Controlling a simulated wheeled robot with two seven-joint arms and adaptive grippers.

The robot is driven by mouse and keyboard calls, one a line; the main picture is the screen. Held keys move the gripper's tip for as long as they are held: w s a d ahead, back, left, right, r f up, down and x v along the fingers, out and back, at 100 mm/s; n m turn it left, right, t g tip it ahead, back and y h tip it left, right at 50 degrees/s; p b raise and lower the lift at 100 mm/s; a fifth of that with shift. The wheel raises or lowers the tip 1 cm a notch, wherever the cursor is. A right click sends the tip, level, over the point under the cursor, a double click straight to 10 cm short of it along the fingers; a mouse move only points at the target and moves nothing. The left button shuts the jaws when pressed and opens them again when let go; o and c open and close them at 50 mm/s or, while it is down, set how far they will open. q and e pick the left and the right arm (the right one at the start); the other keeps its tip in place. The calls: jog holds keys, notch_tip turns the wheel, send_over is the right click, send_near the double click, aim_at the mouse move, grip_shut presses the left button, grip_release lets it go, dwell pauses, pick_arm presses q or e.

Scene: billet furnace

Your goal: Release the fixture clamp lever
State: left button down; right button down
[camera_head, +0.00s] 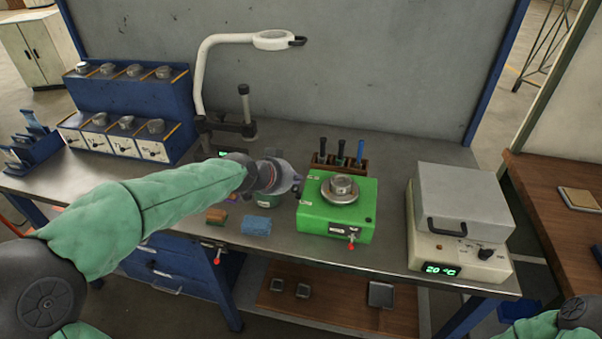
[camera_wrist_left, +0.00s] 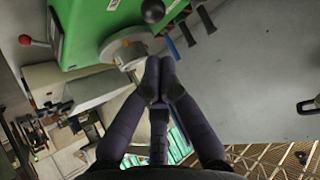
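The green fixture (camera_head: 315,222) stands on the bench with a round metal piece (camera_head: 341,188) on top. A short lever with a red knob (camera_head: 351,240) is on its front face; the red knob (camera_wrist_left: 25,40) also shows in the left wrist view. My left gripper (camera_head: 285,183) is left of the fixture, apart from the red knob. In the left wrist view its fingertips (camera_wrist_left: 160,80) are together, below the grey disc (camera_wrist_left: 125,48), with nothing clearly held. A dark ball (camera_wrist_left: 152,10) shows beyond them. My right gripper is out of view.
A tool rack (camera_head: 350,165) stands behind the fixture. A grey-lidded heater (camera_head: 460,215) reading 20 °C is to its right. A blue block (camera_head: 257,225) and another red-knobbed lever (camera_head: 217,259) are at the front left. A magnifier lamp (camera_head: 202,75) rises behind.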

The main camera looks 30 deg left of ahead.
pick_arm(q)
jog(key=shift+s+a+r, duration=0.1)
jog(key=shift+s+r, duration=0.2)
jog(key=shift+s, duration=0.7)
jog(key=shift+s+a+r, duration=0.1)
jog(key=shift+s+r, duration=0.15)
jog(key=shift+s, duration=0.7)
